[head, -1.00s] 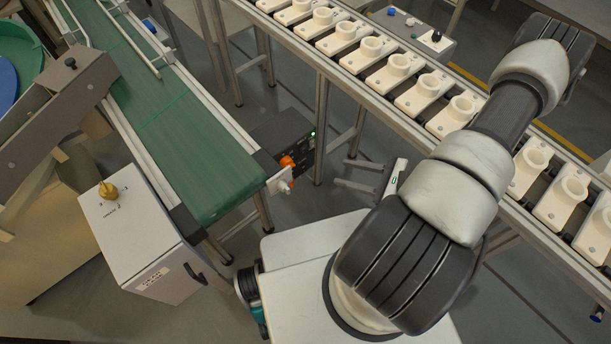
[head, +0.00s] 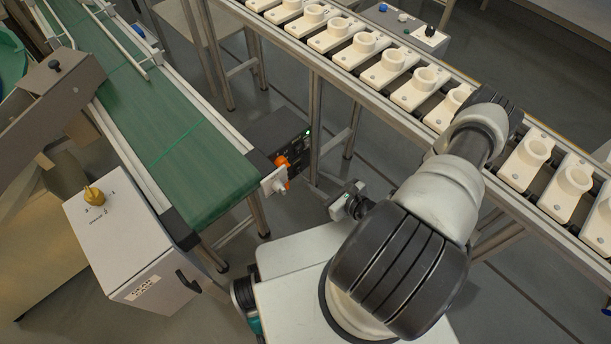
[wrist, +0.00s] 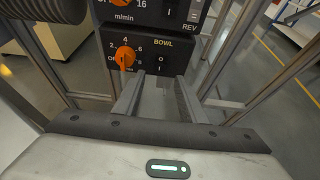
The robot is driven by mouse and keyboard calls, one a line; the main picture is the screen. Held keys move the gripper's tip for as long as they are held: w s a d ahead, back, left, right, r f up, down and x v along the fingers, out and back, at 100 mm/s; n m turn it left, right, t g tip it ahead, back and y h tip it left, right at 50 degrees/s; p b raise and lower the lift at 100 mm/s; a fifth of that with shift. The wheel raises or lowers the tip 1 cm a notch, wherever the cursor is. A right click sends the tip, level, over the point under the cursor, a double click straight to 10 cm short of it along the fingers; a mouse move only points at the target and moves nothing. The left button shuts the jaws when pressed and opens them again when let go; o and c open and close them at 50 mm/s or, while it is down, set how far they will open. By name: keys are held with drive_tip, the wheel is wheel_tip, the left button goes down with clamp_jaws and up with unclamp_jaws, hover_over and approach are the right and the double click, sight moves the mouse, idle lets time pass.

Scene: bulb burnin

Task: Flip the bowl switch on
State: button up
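A black control panel marked BOWL (wrist: 163,42) faces me in the wrist view. It has an orange dial (wrist: 124,57) with numbers around it on the left, and O and I marks under the label. I cannot make out the bowl switch's lever; the area below the marks is partly behind my fingers. My gripper (wrist: 158,88) is open, its two fingers apart and pointing at the lower part of this panel, with nothing clearly held. In the head view the dark control box (head: 293,143), with a green light and orange knobs, stands left of my gripper's housing (head: 349,200).
Another panel section (wrist: 148,12), marked m/min and REV, sits directly above. A green conveyor (head: 180,135) runs left of the control box. A rail of white sockets (head: 392,68) runs behind my arm. A white cabinet with a brass knob (head: 93,195) stands at lower left.

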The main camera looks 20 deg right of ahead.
sight(300, 171)
drive_tip(key=b+x, duration=0.1)
drive_tip(key=x, duration=0.5)
drive_tip(key=shift+f, duration=0.1)
drive_tip(key=shift+c, duration=0.5)
